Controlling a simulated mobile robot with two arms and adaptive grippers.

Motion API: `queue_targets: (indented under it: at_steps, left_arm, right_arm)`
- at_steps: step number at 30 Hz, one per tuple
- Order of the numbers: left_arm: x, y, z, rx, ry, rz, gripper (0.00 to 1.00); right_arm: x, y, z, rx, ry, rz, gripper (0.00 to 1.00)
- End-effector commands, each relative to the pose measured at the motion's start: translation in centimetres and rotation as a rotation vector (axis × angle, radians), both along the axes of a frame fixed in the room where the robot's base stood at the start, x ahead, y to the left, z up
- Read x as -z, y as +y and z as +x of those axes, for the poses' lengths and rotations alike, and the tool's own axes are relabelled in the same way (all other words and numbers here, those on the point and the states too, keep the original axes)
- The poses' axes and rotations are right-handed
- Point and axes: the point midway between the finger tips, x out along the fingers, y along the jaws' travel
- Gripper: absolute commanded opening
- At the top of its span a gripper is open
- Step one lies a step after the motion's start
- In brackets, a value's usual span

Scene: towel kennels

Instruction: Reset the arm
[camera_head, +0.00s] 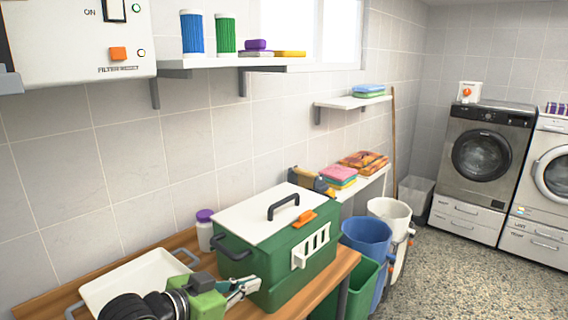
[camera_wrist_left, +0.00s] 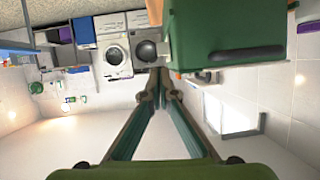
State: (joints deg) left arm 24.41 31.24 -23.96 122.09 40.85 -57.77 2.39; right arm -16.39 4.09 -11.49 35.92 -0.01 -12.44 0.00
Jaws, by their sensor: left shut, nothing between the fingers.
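My left gripper (camera_head: 250,287) is at the lower middle of the head view, at the near left end of a green box (camera_head: 290,265) with a white lid and black handles. Its fingers are shut and empty; in the left wrist view its fingertips (camera_wrist_left: 159,86) come together. I cannot tell whether it touches the box. The green box also shows at the upper right of the left wrist view (camera_wrist_left: 225,25), which is turned over. My right gripper is not in view.
A wooden table (camera_head: 180,243) bears the box, a white tray (camera_head: 140,279) and a purple-capped jar (camera_head: 205,232). Blue (camera_head: 366,245) and white (camera_head: 390,212) buckets stand right of it. Washing machines (camera_head: 480,165) stand at the far right; speckled floor (camera_head: 450,275) lies clear before them.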

Motion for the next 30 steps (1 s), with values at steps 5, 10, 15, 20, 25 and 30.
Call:
queue_targets:
  at_steps: [5, 10, 15, 20, 25, 30]
  left_arm:
    - [6.0, 0.5, -3.4, -0.053, 0.109, 0.037, 0.0]
    - [13.2, 2.6, -8.8, -0.154, 0.267, 0.102, 0.0]
    - [19.3, 5.9, -15.6, -0.279, 0.446, 0.177, 0.0]
    - [22.9, 8.9, -21.5, -0.382, 0.594, 0.244, 0.0]
    - [25.2, 11.4, -27.1, -0.47, 0.722, 0.307, 0.0]
    - [27.4, 13.2, -30.6, -0.529, 0.815, 0.357, 0.0]
  right_arm:
    - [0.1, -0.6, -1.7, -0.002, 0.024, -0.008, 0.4]
    - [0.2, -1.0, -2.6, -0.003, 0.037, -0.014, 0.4]
    - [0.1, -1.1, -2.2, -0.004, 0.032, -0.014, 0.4]
    - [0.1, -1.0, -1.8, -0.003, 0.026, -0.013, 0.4]
    - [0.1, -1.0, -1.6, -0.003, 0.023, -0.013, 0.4]
    - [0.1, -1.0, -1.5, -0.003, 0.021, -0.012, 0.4]
